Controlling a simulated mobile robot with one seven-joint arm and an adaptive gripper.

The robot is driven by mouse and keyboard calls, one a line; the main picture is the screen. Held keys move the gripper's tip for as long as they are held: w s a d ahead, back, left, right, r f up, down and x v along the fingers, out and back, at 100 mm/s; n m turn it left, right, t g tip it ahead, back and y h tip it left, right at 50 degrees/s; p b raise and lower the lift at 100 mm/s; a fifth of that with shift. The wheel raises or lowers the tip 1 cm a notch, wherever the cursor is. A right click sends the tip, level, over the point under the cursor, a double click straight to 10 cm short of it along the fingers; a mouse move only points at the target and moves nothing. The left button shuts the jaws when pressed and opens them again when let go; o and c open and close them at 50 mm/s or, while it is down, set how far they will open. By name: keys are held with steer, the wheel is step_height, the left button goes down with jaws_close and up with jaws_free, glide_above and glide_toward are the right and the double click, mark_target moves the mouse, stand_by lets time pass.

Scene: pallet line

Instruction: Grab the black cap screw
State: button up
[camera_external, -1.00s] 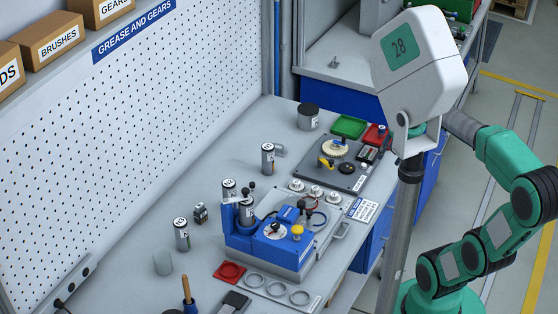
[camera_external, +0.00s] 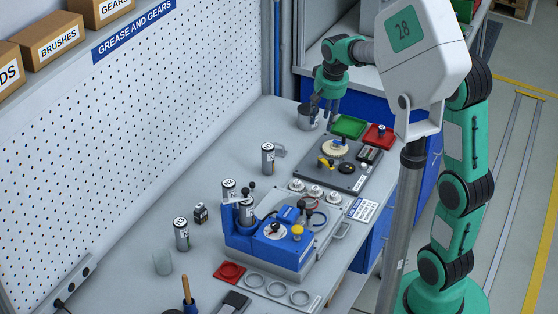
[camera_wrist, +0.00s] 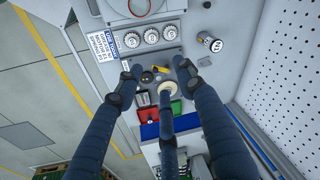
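A small dark piece, possibly the black cap screw (camera_external: 381,128), stands in the red tray (camera_external: 372,140). That tray also shows in the wrist view (camera_wrist: 143,119), left of the lower finger. A round black part (camera_external: 346,168) lies on the dark plate (camera_external: 335,179), near a yellow part and a cream gear (camera_external: 333,150). Which dark piece is the cap screw is unclear.
The green tray (camera_external: 350,126) stands beside the red one. Battery-like cylinders (camera_external: 268,158) and a blue fixture (camera_external: 262,243) stand nearer. A post with a white head stands right of the bench.

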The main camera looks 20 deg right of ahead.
steer(key=w+a+f+g+p, duration=0.1)
steer(key=w+a+f+p, duration=0.1)
steer(key=w+a+f, duration=0.7)
steer(key=m+g+p, duration=0.1)
steer(key=m+p, duration=0.1)
glide_above(252, 183)
step_height(252, 183, down, 10)
steer(key=shift+a+h, duration=0.1)
steer(key=shift+h, duration=0.2)
steer(key=shift+s, duration=0.1)
steer(key=shift+f+b, duration=0.8)
steer(key=shift+f, duration=3.45)
steer(key=shift+f+b, duration=0.6)
steer(key=shift+f, duration=2)
steer(key=c, duration=0.9)
